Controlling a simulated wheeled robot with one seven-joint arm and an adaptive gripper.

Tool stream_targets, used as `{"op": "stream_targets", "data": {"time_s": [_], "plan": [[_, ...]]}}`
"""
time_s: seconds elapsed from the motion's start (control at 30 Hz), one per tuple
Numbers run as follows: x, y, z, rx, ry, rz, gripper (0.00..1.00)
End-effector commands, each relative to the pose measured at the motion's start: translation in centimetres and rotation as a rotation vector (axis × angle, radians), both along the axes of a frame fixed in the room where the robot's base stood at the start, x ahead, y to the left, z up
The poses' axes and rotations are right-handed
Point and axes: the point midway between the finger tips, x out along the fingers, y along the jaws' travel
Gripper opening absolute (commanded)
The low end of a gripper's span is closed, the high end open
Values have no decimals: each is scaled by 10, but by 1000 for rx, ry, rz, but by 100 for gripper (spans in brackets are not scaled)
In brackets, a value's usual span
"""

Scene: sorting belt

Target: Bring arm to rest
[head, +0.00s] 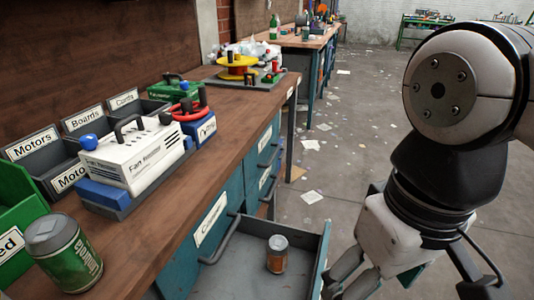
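My arm comes in from the right edge, with its white and black links large in the foreground. My gripper (350,280) hangs at the bottom, right of an open drawer (322,250). Its fingers are partly cut off by the lower edge, so their opening is hard to judge. No object shows in it. A small orange-brown can (277,257) with a grey lid stands inside the drawer, apart from my gripper.
The wooden workbench (160,215) on the left holds a green can (65,255), a white fan device (133,155), labelled bins (83,122) and a green bin (18,215). A yellow spool (238,68) stands farther back. The floor (350,130) beyond has scattered paper.

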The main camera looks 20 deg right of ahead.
Motion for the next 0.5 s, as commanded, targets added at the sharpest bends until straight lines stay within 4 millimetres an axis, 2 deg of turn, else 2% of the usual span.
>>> {"op": "stream_targets", "data": {"time_s": [0.13, 0.5], "plan": [[-8, 0, 0, 0, -1, 1, 75], [-8, 0, 0, 0, -1, 1, 75]]}}
